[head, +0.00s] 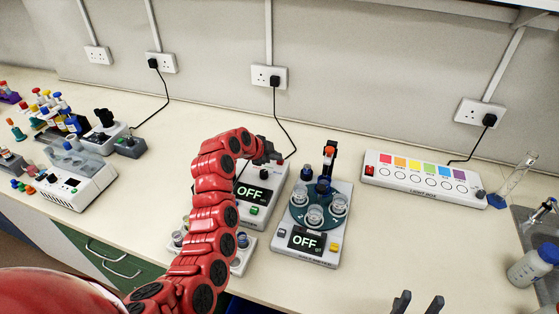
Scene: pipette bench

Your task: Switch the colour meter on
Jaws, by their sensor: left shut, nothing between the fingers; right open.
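Two white instruments with black screens reading OFF stand mid-bench; their labels are too small to read, so I cannot tell which is the colour meter. The left instrument (263,213) has a green button (254,210) and is partly hidden behind my red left arm. The right instrument (327,258) has a yellow button (334,247) and a dark turntable holding several clear cups. My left gripper (269,153) is shut and empty, above the back of the left instrument. My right gripper (418,304) is open and empty at the bottom edge, its fingertips pointing up.
A white light bar (425,187) with coloured tiles and a red switch lies at the back right. A wash bottle (531,268) stands near the sink at right. A white holder with cups (238,268) is partly behind my arm.

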